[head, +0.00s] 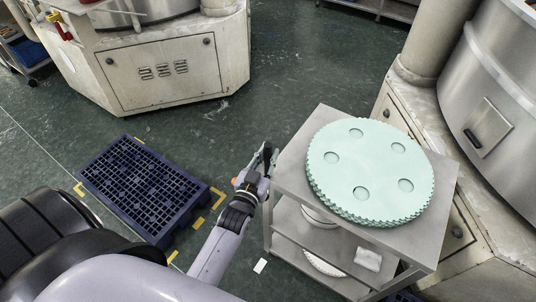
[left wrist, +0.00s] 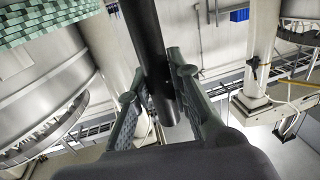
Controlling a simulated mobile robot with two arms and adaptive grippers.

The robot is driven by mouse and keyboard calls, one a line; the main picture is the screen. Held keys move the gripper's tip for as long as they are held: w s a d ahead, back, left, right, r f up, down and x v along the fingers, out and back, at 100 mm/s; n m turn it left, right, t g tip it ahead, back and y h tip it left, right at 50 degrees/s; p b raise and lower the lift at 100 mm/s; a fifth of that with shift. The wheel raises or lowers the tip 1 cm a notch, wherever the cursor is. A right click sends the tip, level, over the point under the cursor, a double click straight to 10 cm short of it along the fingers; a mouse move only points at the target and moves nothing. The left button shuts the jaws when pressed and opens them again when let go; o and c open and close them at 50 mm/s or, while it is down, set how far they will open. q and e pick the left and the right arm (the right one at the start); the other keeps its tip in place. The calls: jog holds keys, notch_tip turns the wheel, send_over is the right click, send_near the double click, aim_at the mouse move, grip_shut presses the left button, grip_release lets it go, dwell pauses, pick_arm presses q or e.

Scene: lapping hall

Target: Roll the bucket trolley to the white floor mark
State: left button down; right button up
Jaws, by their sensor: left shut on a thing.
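A grey metal trolley with shelves (head: 289,178) stands right of centre. A stack of pale green toothed discs (head: 370,170) lies on its top. White round items, partly hidden, show on the lower shelves. My left gripper (head: 266,160) is at the trolley's left edge, near top height. In the left wrist view its fingers are closed around a dark round bar (left wrist: 153,60); where the bar joins the trolley is not clear. A small white floor mark (head: 261,265) lies on the green floor, left of the trolley's lower part. My right gripper is not in view.
A dark blue pallet (head: 140,186) lies left of my left arm, among yellow corner marks (head: 218,197). A large machine (head: 500,75) stands close to the trolley's right. Another machine (head: 160,75) stands at the back left. The floor (head: 300,75) beyond the trolley is clear.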

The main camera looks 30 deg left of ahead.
pick_arm(q)
jog(key=shift+d+f, duration=0.1)
jog(key=shift+d, duration=0.1)
jog(key=c, duration=1.4)
grip_release()
jog(key=shift+d, duration=0.15)
jog(key=shift+c, duration=0.2)
jog(key=shift+s, duration=0.2)
jog(key=s+d, duration=0.1)
jog(key=s, duration=1)
jog(key=shift+s, duration=0.3)
jog(key=shift+d, duration=0.1)
